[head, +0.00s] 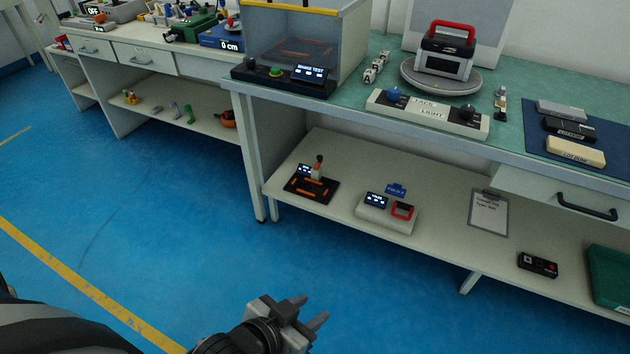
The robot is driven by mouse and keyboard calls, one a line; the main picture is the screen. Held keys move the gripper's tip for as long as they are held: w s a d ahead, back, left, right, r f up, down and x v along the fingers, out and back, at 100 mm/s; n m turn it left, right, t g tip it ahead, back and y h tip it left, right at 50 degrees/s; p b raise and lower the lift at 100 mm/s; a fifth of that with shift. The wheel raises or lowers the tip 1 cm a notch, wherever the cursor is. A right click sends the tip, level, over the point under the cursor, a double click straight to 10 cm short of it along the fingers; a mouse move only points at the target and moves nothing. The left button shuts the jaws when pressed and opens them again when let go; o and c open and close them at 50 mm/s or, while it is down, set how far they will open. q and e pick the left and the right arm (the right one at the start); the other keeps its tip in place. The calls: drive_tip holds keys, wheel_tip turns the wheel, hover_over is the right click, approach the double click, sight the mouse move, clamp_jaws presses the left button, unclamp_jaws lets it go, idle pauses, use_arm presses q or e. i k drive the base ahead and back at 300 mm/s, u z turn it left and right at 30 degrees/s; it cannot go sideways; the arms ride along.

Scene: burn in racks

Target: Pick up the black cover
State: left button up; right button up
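Three flat block-like pieces lie in a row on a blue mat (610,160) on the bench top at the right. The middle one is black, with small lettering on its front, and looks like the black cover (570,129). A grey piece (561,110) lies behind it and a cream piece (575,151) in front. My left gripper (310,311) is at the bottom centre, over the blue floor and well away from the bench. Its two fingers are apart with nothing between them. My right gripper is not in view.
The green-topped bench (360,97) carries a clear-sided test box (300,45), a turntable with a red-handled device (445,50) and a light control panel (428,114). Its lower shelf (340,215) holds small devices and a clipboard (488,214). The floor before the bench is clear.

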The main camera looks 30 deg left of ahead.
sight(580, 132)
drive_tip(key=z, duration=2.15)
drive_tip(key=i, duration=2.4)
drive_tip(key=u, duration=3.6)
